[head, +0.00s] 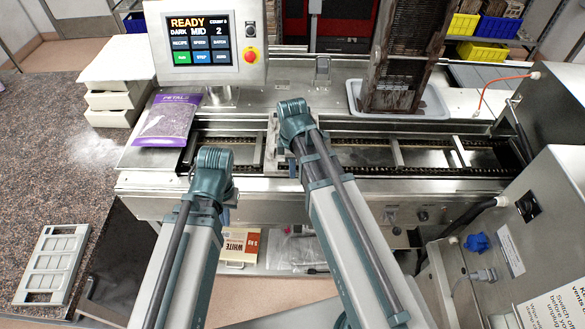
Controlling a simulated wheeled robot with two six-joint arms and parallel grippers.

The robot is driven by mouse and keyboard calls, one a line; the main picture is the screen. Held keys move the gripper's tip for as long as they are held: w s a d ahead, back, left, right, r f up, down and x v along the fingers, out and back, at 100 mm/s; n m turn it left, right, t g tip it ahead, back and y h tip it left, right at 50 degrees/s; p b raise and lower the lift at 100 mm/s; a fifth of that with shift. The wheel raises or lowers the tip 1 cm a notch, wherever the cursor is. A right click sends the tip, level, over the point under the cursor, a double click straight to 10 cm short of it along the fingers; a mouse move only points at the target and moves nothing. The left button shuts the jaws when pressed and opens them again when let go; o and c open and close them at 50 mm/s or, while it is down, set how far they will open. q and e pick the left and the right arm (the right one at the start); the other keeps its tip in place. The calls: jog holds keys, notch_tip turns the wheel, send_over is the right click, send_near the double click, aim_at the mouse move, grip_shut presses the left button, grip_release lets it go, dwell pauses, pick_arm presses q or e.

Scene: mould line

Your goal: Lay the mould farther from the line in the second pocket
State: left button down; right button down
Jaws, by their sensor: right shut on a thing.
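A light grey mould (52,264) with rows of shallow cavities lies flat on the brown speckled counter at the far left, apart from both grippers. My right gripper (292,112) is over the middle of the line (400,153), shut on a grey piece that looks like a mould (269,146); only a narrow strip shows left of the wrist. Whether that piece rests in a pocket or hangs above it cannot be told. My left gripper (213,164) is at the line's front edge, left of the right one; its wrist hides the fingers. Crossbars divide the chain track into pockets.
A control panel (208,38) reading READY stands behind the line. A purple-and-clear bag (168,118) lies at the line's left end. A dark rack (400,65) stands in a pale tray (435,103) behind. A steel machine (530,190) bounds the right. The track's right part is empty.

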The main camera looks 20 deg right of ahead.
jog(key=shift+f+b, duration=2.3)
jog(key=shift+f, duration=0.3)
jog(key=c, duration=0.9)
grip_release()
jog(key=shift+r, duration=0.1)
notch_tip(320, 180, up, 14)
jog(key=p, duration=1.4)
jog(key=shift+s, duration=0.1)
jog(key=shift+f, duration=0.25)
